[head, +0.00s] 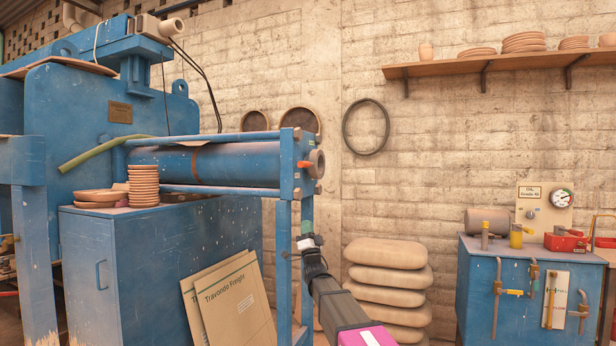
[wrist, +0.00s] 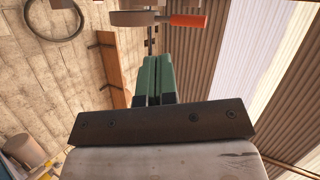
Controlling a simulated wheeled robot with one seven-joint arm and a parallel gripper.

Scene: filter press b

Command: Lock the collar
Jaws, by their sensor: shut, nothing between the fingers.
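The collar (head: 318,163) is a brownish-grey ring at the right end of the blue press cylinder (head: 235,162). A short orange handle (head: 303,164) sticks out to its left in the head view. In the wrist view the fingers (wrist: 155,62) are together and empty, apart from the handle.
A blue frame post (head: 284,250) stands just left of my gripper. Stacked sacks (head: 388,285) lie behind my arm by the wall. A blue cabinet (head: 520,290) with pipes stands at the right. Cardboard sheets (head: 230,305) lean at the lower left.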

